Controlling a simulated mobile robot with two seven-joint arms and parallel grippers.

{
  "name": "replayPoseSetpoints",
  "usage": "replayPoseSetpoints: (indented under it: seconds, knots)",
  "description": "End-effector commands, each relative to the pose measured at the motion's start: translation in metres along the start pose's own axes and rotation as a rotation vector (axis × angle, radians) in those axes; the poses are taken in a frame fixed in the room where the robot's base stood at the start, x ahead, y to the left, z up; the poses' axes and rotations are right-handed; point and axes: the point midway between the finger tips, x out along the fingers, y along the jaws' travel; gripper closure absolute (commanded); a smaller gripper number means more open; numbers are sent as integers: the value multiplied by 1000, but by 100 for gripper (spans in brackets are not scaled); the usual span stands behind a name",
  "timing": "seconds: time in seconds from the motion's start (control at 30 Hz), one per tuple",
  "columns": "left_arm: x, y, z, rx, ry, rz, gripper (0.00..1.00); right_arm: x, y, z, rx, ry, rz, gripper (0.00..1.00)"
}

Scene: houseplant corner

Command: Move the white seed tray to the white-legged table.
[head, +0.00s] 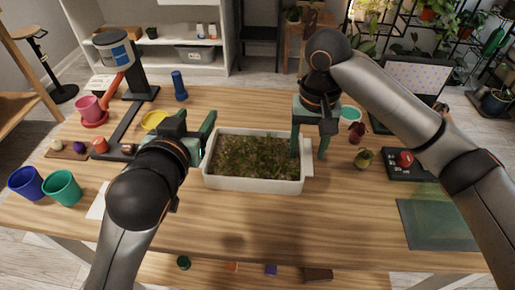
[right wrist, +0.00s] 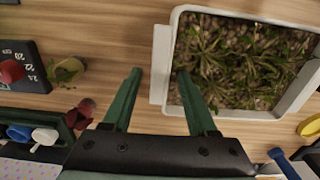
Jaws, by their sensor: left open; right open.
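The white seed tray (head: 252,185) is a rectangular tub full of low green plants, standing on the wooden table (head: 330,225) in the middle of the head view. My left gripper (head: 194,140) is open at the tray's left end; its exact contact with the rim cannot be told. My right gripper (head: 310,150) is open at the right end. In the right wrist view, its fingers (right wrist: 160,90) stand apart, one over the plants and one outside, with the tray's end ledge (right wrist: 159,65) between them. I cannot identify a separate white-legged table.
A white shelf (head: 150,45) stands behind.

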Motion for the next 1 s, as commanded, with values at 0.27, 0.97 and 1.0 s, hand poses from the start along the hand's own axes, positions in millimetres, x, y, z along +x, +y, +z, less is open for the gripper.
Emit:
replayPoseSetpoints:
  seconds: [0.27, 0.97, 1.0]
  knots:
    - [-1, -1, -3, -1, -2, -1, 42, -9, 0, -1, 0, 2, 0, 42]
    - [-1, -1, -3, 0, -2, -1, 42, -114, 0, 0, 1, 1, 0, 42]
    - [-1, -1, -3, 0, -2, -1, 42, -117, 0, 0, 1, 1, 0, 42]
